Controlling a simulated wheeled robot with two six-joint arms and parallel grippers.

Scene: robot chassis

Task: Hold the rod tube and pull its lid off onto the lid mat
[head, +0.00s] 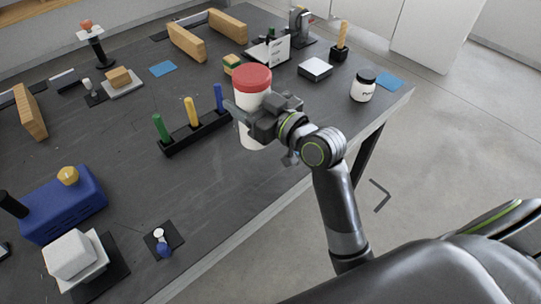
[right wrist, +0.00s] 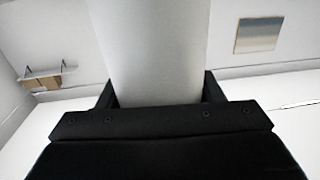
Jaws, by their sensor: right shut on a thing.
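The rod tube (head: 252,136) is a white cylinder with a red lid (head: 252,79) seated on its top. It looks upright near the right side of the dark table. My right gripper (head: 248,112) is shut around the tube's middle, below the lid. In the right wrist view the white tube (right wrist: 150,50) stands between the two black fingers (right wrist: 158,95). I cannot tell whether its base touches the table. Two flat blue mats, one at the back (head: 163,69) and one at the right (head: 389,82), lie bare; I cannot tell which is the lid mat. My left gripper is out of view.
A black rack (head: 196,134) with green, yellow and blue pegs stands just left of the tube. A white jar (head: 362,88) and a small white box (head: 315,69) stand to the right. A blue box (head: 62,205) is at front left. The table's front middle is mostly clear.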

